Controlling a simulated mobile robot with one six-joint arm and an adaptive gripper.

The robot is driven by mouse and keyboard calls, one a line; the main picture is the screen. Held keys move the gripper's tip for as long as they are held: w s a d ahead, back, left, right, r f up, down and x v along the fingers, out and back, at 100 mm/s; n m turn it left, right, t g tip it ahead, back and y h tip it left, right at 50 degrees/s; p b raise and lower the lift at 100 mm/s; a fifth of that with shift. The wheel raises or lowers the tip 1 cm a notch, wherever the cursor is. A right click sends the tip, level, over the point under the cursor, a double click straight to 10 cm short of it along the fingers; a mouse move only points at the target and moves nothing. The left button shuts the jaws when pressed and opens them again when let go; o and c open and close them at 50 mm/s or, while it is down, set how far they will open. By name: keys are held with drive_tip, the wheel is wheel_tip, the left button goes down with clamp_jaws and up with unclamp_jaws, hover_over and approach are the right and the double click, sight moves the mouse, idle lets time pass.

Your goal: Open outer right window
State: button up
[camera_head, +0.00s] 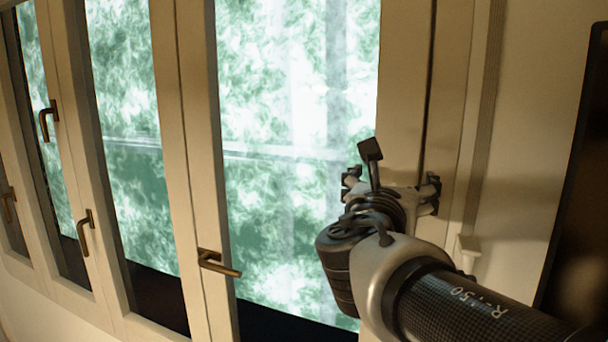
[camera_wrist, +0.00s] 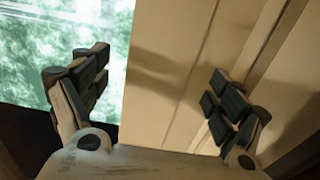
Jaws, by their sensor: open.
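The outer right window (camera_head: 397,75) is the rightmost pale-framed sash, with a large pane of green, blurred glass. Its brown handle (camera_head: 218,262) is on the sash's left side and points sideways to the right. I cannot tell whether the sash stands ajar. My gripper (camera_head: 391,188) is in front of the sash's right side, well to the right of the handle. In the wrist view my gripper (camera_wrist: 160,85) has its fingers spread wide with nothing between them. That view shows the pane's edge (camera_wrist: 128,60) at left and pale frame between the fingers; the handle is not in it.
More windows continue to the left, with handles (camera_head: 86,232), (camera_head: 48,120) and (camera_head: 8,204) that hang mostly downward. A pale wall (camera_head: 530,130) and a dark-edged panel (camera_head: 580,170) are at the right. A small pale fitting (camera_head: 467,246) sits on the wall near my arm.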

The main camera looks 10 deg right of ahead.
sight(394, 177)
drive_tip(key=shift+x, duration=1.55)
drive_tip(key=c, duration=1.5)
